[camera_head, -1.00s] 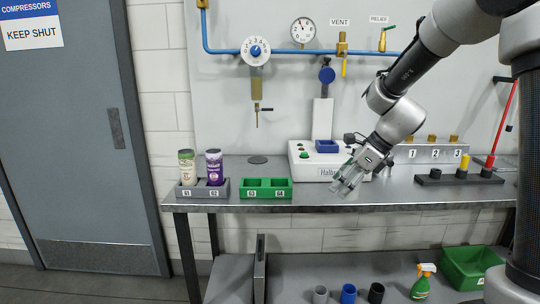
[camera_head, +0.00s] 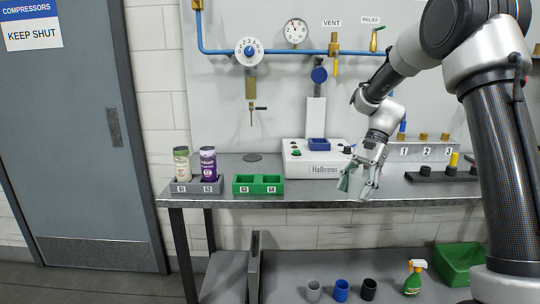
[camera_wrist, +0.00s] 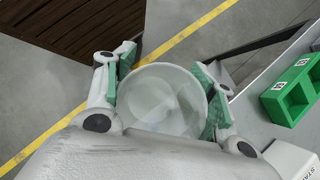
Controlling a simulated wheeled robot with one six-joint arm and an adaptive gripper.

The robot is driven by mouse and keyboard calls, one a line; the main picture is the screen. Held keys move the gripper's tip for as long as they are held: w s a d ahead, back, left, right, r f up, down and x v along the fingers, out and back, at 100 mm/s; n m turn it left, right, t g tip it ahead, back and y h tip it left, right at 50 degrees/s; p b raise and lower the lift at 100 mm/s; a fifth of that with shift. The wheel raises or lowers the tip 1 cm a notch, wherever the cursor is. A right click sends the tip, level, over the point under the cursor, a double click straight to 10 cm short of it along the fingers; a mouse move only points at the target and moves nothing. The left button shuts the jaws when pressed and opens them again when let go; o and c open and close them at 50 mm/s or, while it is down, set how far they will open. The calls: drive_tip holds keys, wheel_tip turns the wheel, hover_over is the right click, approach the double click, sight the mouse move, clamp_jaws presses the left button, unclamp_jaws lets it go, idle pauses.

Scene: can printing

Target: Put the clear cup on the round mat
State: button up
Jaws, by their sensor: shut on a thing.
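My gripper (camera_wrist: 160,92) is shut on the clear cup (camera_wrist: 160,105), with green-padded fingers on either side of its wall. The wrist view looks into the cup's round rim. In the head view my gripper (camera_head: 359,187) is at the bench's front edge, right of the white machine, fingers pointing down; the cup is hard to make out there. The round mat, a dark disc (camera_head: 253,157), lies bare on the bench towards the back, left of the machine and well to the left of my gripper.
A grey holder (camera_head: 198,188) with two shaker bottles and an empty green two-slot holder (camera_head: 258,185) stand at the bench's front left. A white machine (camera_head: 315,160) stands between my gripper and the mat. A nozzle (camera_head: 252,108) hangs above the mat.

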drive_tip(key=d+f+n+g+h, duration=0.1)
drive_tip(key=d+f+n+h, duration=0.1)
drive_tip(key=f+n, duration=0.3)
drive_tip(key=w+d+f+n+g+h, duration=0.1)
drive_tip(key=d+f+n+h, duration=0.2)
drive_tip(key=f, duration=1)
drive_tip(key=shift+d+f+n, duration=0.3)
drive_tip(key=shift+f+n, duration=0.05)
drive_tip(key=shift+n, duration=0.75)
drive_tip(key=shift+w, duration=0.1)
